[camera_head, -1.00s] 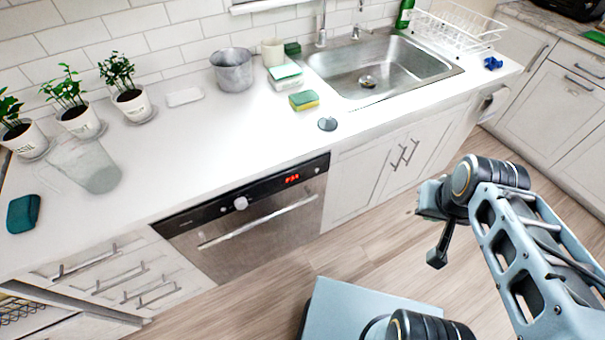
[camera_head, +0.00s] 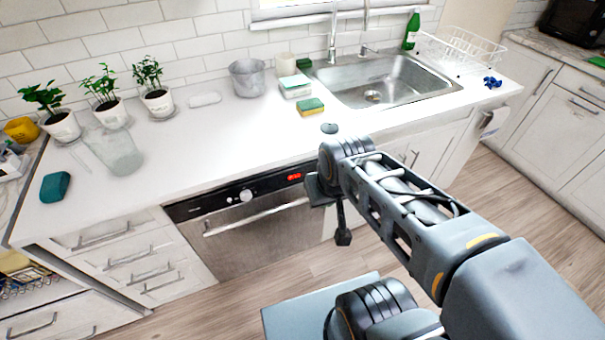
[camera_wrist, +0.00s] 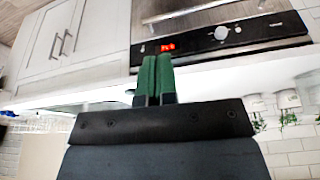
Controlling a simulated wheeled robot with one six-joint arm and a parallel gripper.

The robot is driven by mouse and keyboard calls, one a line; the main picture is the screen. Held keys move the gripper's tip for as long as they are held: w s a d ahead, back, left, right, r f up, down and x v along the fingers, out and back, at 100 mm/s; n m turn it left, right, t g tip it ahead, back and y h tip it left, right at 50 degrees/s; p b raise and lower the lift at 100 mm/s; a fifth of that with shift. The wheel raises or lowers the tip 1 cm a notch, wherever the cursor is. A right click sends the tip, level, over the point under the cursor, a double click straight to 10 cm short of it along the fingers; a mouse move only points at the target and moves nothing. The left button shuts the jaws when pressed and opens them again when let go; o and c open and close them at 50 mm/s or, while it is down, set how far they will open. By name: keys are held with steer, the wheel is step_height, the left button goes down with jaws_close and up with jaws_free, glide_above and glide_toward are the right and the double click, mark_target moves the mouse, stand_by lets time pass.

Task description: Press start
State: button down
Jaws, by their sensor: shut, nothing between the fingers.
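The dishwasher (camera_head: 262,233) is built in under the counter, with a shut steel door and a bar handle. Its black control panel (camera_head: 215,203) has a round silver knob (camera_head: 246,195) and a lit red display (camera_head: 295,177). Upside down in the wrist view are the panel (camera_wrist: 195,46), red display (camera_wrist: 168,46) and knob (camera_wrist: 221,33). A small round mark (camera_wrist: 143,48) lies beside the display; I cannot read any label. My gripper (camera_wrist: 156,62) is shut and empty, its green fingers together. Its tips overlap the panel's edge below the display in that picture; contact cannot be told.
The white counter (camera_head: 200,140) runs above the dishwasher. A clear glass container (camera_head: 118,152), several potted plants, a grey pot (camera_head: 247,78) and a sponge (camera_head: 310,107) stand on it. The sink (camera_head: 385,80) is to the right. Wooden floor lies in front.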

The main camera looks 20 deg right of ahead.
steer(key=w+d+f+m+y+b, duration=0.1)
steer(key=w+f+m+y+b, duration=0.2)
steer(key=f+m+b, duration=0.45)
steer(key=w+d+f+m+y+b, duration=0.15)
steer(key=w+f+m+b, duration=0.25)
steer(key=f+m+b, duration=0.4)
steer(key=w+d+f+m+t+y+b, duration=0.4)
steer(key=w+d+f+m+b, duration=0.5)
steer(key=m, duration=0.5)
steer(key=shift+d+f+t+b, duration=0.25)
steer(key=shift+f+t+b, duration=0.4)
steer(key=shift+b, duration=0.25)
steer(key=shift+w, duration=0.15)
steer(key=w+a, duration=0.1)
steer(key=w, duration=0.7)
steer(key=shift+w+p, duration=0.25)
steer(key=shift+p, duration=0.05)
